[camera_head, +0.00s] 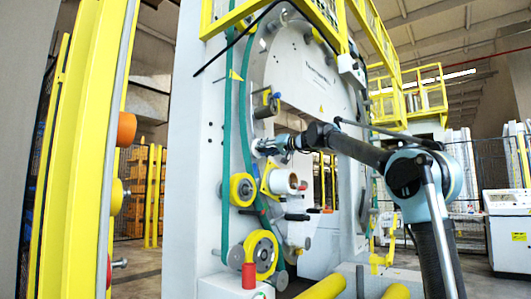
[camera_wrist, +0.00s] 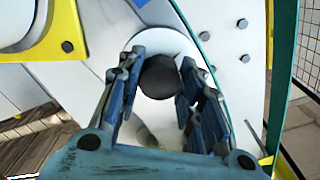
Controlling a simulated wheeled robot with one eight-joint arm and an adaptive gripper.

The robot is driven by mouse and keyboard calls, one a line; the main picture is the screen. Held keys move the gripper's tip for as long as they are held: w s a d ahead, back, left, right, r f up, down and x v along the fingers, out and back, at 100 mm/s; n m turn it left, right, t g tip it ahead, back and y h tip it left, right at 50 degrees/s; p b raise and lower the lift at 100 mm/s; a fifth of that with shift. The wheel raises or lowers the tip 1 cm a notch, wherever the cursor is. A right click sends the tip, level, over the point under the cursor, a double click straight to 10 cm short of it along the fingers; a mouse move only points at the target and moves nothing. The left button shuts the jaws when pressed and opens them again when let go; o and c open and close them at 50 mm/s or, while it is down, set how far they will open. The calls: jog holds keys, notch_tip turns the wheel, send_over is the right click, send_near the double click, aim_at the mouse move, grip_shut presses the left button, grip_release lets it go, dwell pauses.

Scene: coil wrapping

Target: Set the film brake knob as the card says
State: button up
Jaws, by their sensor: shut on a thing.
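A dark round knob (camera_wrist: 158,77) stands in front of a pale round plate (camera_wrist: 152,42) on the white machine face in the wrist view. My gripper (camera_wrist: 161,72) has its blue fingers on both sides of the knob, shut on it. In the head view my gripper (camera_head: 265,147) reaches from the right to the machine's front (camera_head: 315,78), below the upper arch. The knob is largely hidden there by my fingers. No pointer or scale marks on the knob are readable, and I cannot make out a readable card.
Yellow rollers (camera_head: 242,189) and a lower yellow-rimmed wheel (camera_head: 261,254) sit below my gripper. A green film band (camera_head: 228,130) runs down beside it. A yellow post (camera_head: 82,150) stands at left. A white control cabinet (camera_head: 508,230) stands at far right.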

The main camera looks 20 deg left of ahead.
jog(key=shift+w, duration=0.1)
dwell(0.4)
jog(key=o, duration=1.1)
jog(key=shift+w+f, duration=0.1)
jog(key=shift+c, duration=0.2)
jog(key=shift+d, duration=0.1)
jog(key=v, duration=1.2)
jog(key=shift+f, duration=0.15)
jog(key=s+d+f+m+g+h, duration=0.1)
jog(key=s+d+f+h, duration=0.4)
jog(key=s+d+f, duration=0.7)
jog(key=s+d+f+m+g+h, duration=0.2)
jog(key=s+d+f+h, duration=0.4)
jog(key=f, duration=3)
jog(key=s+d+f+m+g+h, duration=0.1)
jog(key=s+d+f+m+h, duration=0.2)
jog(key=s+d+f, duration=1.7)
jog(key=d+f+h, duration=0.2)
jog(key=d+f, duration=0.1)
jog(key=f, duration=0.1)
jog(key=shift+d+m+g+h, duration=0.25)
jog(key=shift+m+g+h, duration=0.05)
